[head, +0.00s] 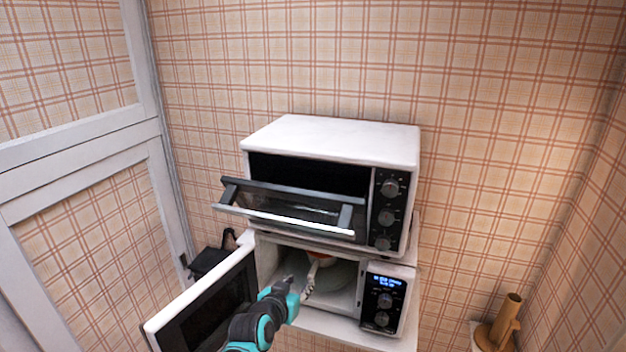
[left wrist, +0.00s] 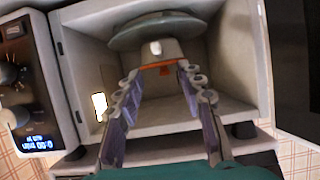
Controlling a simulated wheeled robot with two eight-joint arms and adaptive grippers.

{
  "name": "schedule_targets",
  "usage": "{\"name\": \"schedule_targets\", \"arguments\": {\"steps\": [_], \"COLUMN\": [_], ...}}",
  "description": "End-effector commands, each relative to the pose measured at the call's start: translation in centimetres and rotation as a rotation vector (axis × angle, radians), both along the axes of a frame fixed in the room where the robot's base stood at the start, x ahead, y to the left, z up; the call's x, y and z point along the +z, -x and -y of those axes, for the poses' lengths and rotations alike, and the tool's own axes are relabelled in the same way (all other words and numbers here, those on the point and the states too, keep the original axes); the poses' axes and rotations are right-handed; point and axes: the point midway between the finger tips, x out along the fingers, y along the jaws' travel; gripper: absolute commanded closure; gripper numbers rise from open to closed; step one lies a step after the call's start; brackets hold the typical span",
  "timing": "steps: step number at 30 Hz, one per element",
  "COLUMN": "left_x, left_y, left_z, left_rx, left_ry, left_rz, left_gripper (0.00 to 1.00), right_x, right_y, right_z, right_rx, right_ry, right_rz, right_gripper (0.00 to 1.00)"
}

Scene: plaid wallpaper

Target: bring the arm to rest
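My left gripper (head: 299,285) is at the mouth of the open lower microwave (head: 340,308), coming in from the front left. In the left wrist view its two fingers (left wrist: 156,82) stand apart with a gap between them, and nothing is seen pinched. Beyond the fingertips, inside the microwave, is a small orange and white object (left wrist: 165,69) by the round turntable (left wrist: 155,30). An orange patch also shows there in the head view, partly hidden by the gripper. My right gripper is in neither view.
The microwave door (head: 205,305) stands open to the left, close to my left arm. A toaster oven (head: 330,140) sits above, its door (head: 290,207) tilted open over the gripper. A brown object (head: 498,325) stands at the lower right. A dark object (head: 212,258) is behind the door.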

Motion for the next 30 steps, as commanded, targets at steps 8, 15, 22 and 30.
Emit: {"name": "schedule_targets", "arguments": {"steps": [8,15,22,30], "left_x": [-3.6,-8.6,-11.4,-11.5], "left_y": [10.0,20.5,25.5,26.0], "left_z": [-5.7,-10.6,-12.8,-13.0], "left_rx": [0.089,0.215,0.291,0.3], "left_ry": [-0.038,-0.071,-0.085,-0.086], "left_rz": [-0.217,-0.421,-0.517,-0.528], "left_gripper": [0.62,0.62,0.62,0.62], "right_x": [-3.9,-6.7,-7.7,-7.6], "right_y": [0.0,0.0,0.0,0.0], "right_z": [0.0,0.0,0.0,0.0], "right_rx": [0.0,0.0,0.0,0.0], "right_ry": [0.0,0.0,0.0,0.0], "right_rz": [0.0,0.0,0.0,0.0], "right_gripper": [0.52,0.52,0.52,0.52]}}
